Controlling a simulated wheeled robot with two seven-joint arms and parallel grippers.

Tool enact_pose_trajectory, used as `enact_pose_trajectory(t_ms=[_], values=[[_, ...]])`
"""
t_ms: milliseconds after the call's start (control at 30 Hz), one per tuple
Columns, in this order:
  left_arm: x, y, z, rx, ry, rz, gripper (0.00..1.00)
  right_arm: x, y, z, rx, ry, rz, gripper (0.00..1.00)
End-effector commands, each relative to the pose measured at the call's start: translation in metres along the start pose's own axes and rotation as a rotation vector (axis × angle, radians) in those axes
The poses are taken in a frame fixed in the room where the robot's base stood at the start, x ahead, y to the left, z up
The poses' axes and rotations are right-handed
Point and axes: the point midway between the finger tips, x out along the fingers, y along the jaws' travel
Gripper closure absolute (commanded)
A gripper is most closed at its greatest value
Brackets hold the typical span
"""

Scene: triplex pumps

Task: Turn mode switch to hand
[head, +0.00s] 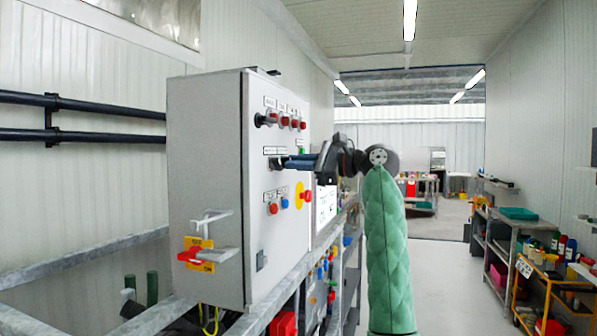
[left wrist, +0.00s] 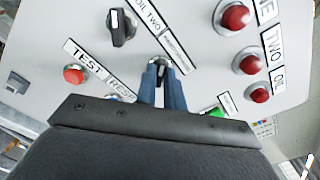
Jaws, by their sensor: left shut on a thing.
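The grey control box (head: 205,190) stands at the left in the head view, its front panel facing right. My left gripper (head: 284,161) is at the middle of that panel. In the left wrist view its two blue fingers (left wrist: 163,85) are shut on a black knob, the mode switch (left wrist: 161,66), with a finger on each side. The fingers hide much of the knob, and I cannot read its setting or the small label beside it. Another black selector knob (left wrist: 121,28) with a white pointer sits to its upper left. My right gripper is not in view.
Red lamps (left wrist: 236,17) lie to the right of the fingers and a red button (left wrist: 75,74) to the left in the wrist view. A red and yellow isolator handle (head: 196,253) is on the box's side. The aisle (head: 445,255) at right is clear.

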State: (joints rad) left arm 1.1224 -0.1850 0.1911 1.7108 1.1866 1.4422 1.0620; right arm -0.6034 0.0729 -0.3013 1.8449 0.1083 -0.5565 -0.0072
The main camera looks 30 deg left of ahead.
Motion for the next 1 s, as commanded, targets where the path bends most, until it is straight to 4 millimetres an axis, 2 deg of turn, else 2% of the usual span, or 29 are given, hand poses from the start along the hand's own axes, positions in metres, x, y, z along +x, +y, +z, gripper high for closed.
enact_pose_trajectory(t_ms=[333, 900, 933, 1000], values=[[-0.0002, 0.0, 0.0003, -0.086, 0.0, -0.002, 1.0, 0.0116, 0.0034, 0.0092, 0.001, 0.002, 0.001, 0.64], [-0.0002, -0.0005, 0.001, -0.106, 0.0, -0.001, 1.0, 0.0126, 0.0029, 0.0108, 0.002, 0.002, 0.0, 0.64], [-0.0002, -0.0005, 0.001, -0.106, 0.0, -0.001, 0.86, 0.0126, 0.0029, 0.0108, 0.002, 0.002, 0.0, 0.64], [-0.0002, -0.0003, 0.0009, -0.105, 0.0, -0.001, 0.72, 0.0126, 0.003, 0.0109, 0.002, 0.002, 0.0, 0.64]])
